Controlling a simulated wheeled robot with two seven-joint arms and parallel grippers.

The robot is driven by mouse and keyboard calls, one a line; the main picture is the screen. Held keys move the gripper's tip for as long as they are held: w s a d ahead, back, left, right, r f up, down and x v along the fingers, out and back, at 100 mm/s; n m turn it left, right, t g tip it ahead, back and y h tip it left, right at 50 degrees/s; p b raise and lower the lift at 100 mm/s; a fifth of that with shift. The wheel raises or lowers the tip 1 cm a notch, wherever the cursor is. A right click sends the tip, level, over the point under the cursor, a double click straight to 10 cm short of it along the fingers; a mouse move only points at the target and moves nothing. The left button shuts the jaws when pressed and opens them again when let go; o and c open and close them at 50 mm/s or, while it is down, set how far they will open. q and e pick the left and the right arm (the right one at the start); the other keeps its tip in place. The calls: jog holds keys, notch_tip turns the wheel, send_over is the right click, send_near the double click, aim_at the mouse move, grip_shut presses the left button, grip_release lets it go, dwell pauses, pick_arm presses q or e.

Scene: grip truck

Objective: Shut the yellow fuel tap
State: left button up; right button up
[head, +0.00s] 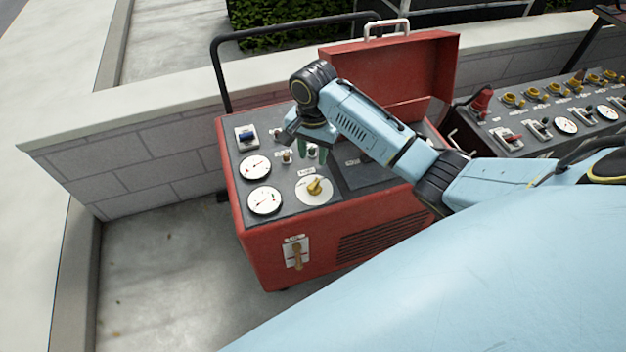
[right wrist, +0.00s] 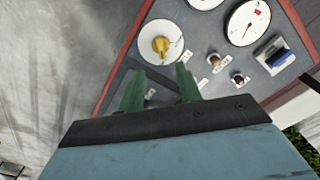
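A yellow knob (head: 314,186) sits on a round white dial on the sloped top panel of a red machine; it also shows in the right wrist view (right wrist: 160,45). A brass-yellow lever (head: 297,256) hangs upright on a white plate on the machine's front face. I cannot tell from the labels which one is the fuel tap. My right gripper (right wrist: 160,79) has green fingers standing apart with nothing between them. It is above the panel, apart from the yellow knob. In the head view my wrist partly hides the fingers. My left gripper is not in view.
The red machine (head: 262,235) has two gauges (head: 255,167), a blue switch (head: 246,137) and small knobs beside the yellow knob. Its red lid (head: 390,75) stands open behind. A second control panel (head: 540,115) stands at right. Pavement in front is clear.

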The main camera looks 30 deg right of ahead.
aim_at(313, 185)
notch_tip(313, 185, down, 11)
jog(key=b, duration=0.3)
jog(key=shift+w+d+f, duration=0.1)
jog(key=shift+d+f, duration=0.05)
jog(key=shift+f+b, duration=0.3)
jog(key=shift+f, duration=0.35)
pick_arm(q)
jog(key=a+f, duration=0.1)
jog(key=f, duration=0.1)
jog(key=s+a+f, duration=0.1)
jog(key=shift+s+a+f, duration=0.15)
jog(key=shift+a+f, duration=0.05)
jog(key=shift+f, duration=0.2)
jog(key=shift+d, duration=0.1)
pick_arm(e)
jog(key=shift+c, duration=0.3)
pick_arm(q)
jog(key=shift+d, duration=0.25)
pick_arm(e)
grip_shut()
